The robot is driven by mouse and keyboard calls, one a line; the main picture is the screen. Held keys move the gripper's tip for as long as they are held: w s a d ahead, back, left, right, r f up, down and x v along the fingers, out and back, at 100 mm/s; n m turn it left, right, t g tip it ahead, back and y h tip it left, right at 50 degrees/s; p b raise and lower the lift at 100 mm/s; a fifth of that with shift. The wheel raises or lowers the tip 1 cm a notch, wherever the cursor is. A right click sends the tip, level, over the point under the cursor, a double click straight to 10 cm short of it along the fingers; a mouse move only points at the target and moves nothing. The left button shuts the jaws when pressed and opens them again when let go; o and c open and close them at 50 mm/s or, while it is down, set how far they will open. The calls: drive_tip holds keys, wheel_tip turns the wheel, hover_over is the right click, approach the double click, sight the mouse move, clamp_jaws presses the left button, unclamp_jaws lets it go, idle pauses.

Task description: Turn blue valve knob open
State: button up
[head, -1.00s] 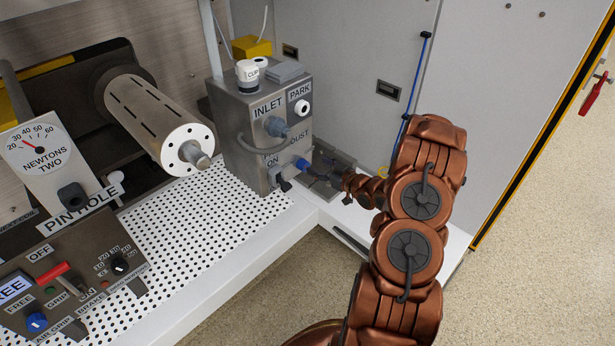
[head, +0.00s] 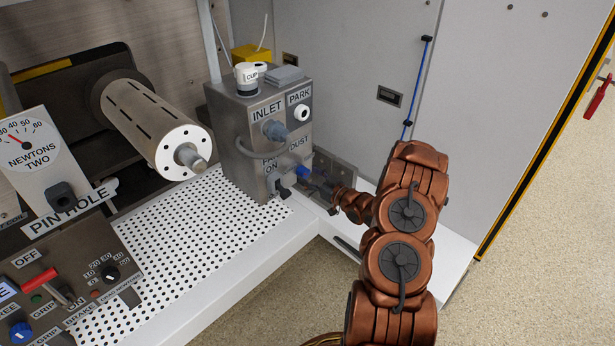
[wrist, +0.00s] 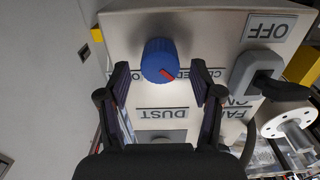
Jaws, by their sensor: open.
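My gripper (wrist: 161,78) is open. Its black fingers stand to the left and right of the knob, with a gap on each side. The upside-down DUST label (wrist: 162,113) is below the knob. A label right of the knob, apparently CLOSED, is partly hidden by a finger.
A grey fan switch (wrist: 258,75) with a black lever is right of the knob, near an OFF label (wrist: 268,30). The box (head: 245,165) stands on a white perforated table (head: 190,235). A grey cabinet wall (head: 340,60) is behind. A large roller (head: 155,125) is at left.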

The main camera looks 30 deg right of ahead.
drive_tip(key=shift+w+a, duration=0.2)
drive_tip(key=shift+w, duration=0.45)
drive_tip(key=c, duration=1.1)
